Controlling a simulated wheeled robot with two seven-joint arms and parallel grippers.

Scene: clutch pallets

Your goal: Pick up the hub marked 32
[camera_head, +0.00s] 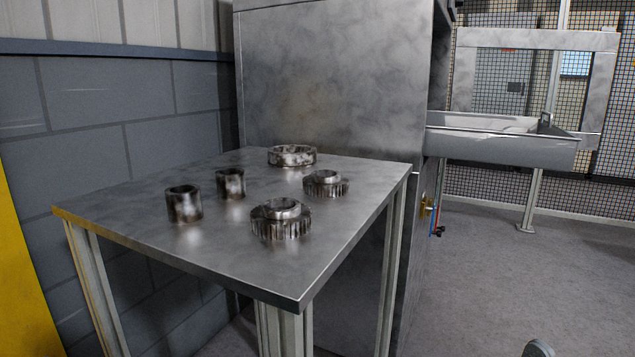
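Several metal parts stand on a steel table (335,235). A toothed hub (281,222) with a raised collar stands nearest the front edge. A smaller toothed hub (325,184) of similar shape stands behind it to the right. A wide, low ring (292,157) lies at the back. Two plain short cylinders, one nearer (184,204) and one farther (231,183), stand on the left. No number is readable on any part, so I cannot tell which is marked 32. Neither of my grippers is in view.
A large metal cabinet (330,80) stands right behind the table. A grey block wall (90,100) is on the left, with a yellow panel (20,290) at the left edge. A metal trough (500,145) is at the right. Open floor (520,275) lies right of the table.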

